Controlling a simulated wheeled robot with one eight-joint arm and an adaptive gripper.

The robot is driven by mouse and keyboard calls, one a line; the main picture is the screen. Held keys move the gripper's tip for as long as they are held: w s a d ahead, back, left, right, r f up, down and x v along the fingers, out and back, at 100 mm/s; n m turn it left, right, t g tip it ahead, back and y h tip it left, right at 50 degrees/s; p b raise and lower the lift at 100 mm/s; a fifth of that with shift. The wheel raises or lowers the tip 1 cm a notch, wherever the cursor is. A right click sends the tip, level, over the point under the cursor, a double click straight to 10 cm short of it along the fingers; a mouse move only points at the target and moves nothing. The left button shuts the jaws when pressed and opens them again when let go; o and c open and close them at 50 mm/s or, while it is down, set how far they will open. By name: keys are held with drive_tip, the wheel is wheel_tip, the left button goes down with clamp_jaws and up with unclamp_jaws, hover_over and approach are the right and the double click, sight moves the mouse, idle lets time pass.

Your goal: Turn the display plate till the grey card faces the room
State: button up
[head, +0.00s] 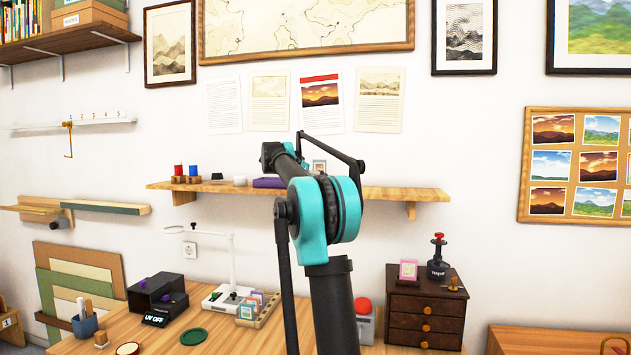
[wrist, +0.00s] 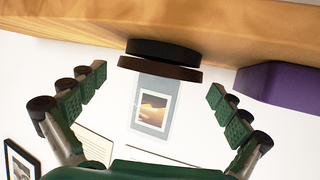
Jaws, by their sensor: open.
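The display plate (wrist: 137,88) is a pale blue-grey upright panel on a dark round base (wrist: 160,65). The wrist view is upside down, so the plate hangs below the shelf there. The face towards me carries a small sunset print (wrist: 153,110) with a white border. I cannot make out a separate grey card. In the head view the print (head: 319,167) shows partly above the shelf, behind my arm. My gripper (wrist: 158,83) is open and empty, its green-padded fingers apart on either side of the plate, not touching it. In the head view my arm hides the gripper.
A purple box (wrist: 285,84) lies beside the base on the wooden shelf (head: 400,192). Red and blue spools (head: 193,171) stand at the shelf's left. Below, the desk (head: 225,335) holds a lamp stand, a small drawer chest (head: 425,312) and a red button (head: 363,305).

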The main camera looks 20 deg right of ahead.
drive_tip(key=v, duration=1.2)
drive_tip(key=shift+f, duration=0.1)
drive_tip(key=s+a+f+n+g+y, duration=0.1)
drive_tip(key=s+a+f+n+y, duration=0.2)
drive_tip(key=s+f, duration=0.9)
drive_tip(key=s+a+f+n+g+y, duration=0.15)
drive_tip(key=s+f, duration=0.65)
drive_tip(key=f, duration=0.8)
drive_tip(key=s+a+f+n+y, duration=0.3)
drive_tip(key=s+f+n+y, duration=0.1)
drive_tip(key=s+f, duration=0.75)
drive_tip(key=s+a+f+n+y, duration=0.1)
drive_tip(key=s+a+f, duration=0.2)
drive_tip(key=s+f, duration=0.3)
drive_tip(key=s+a+f+n+y, duration=0.1)
drive_tip(key=s+a+f+n, duration=0.1)
drive_tip(key=s+f, duration=0.5)
drive_tip(key=shift+a+f+y, duration=0.35)
drive_tip(key=shift+a+f, duration=0.2)
drive_tip(key=shift+a, duration=0.1)
drive_tip(key=shift+s+g, duration=0.1)
drive_tip(key=shift+g, duration=0.15)
